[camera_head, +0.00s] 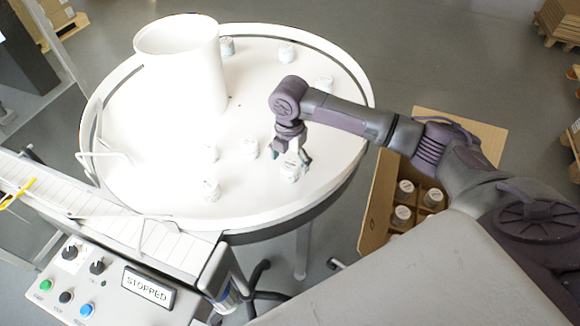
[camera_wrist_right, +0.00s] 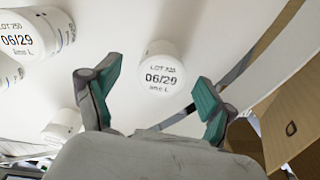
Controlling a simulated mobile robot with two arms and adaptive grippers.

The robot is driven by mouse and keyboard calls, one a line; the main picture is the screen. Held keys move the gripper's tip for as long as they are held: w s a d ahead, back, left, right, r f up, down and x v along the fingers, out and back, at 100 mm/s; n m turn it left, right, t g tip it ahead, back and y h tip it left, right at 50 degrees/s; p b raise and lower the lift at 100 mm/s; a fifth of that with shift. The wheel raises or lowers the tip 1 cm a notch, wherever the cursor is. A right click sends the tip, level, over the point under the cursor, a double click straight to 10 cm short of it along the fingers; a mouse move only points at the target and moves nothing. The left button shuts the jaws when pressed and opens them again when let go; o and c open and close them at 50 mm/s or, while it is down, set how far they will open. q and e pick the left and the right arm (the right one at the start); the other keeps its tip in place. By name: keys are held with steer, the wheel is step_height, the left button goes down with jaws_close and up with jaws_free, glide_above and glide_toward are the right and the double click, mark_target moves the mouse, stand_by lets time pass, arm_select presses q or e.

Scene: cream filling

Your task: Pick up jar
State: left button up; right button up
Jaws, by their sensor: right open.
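A small white jar (camera_head: 290,172) stands on the round white turntable (camera_head: 160,130), right below my right gripper (camera_head: 290,155). In the right wrist view, the jar (camera_wrist_right: 162,68) shows its lid, printed "LOT 250" and "06/29", between and beyond the green-padded fingertips. My right gripper (camera_wrist_right: 158,85) is open and empty, with a gap visible on both sides of the jar. Several other white jars stand on the turntable, including one to the left (camera_head: 249,149) and one near the front edge (camera_head: 211,190). My left gripper is out of view.
A large white cylinder (camera_head: 185,70) stands at the turntable's back left. A cardboard box (camera_head: 376,205) holding several jars is at the right. A conveyor (camera_head: 110,215) and a control panel reading "STOPPED" (camera_head: 148,286) are at the front left.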

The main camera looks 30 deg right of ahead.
mark_target(290, 164)
steer(key=shift+f+p, duration=0.4)
steer(key=shift+f, duration=1.4)
steer(key=c, duration=1.3)
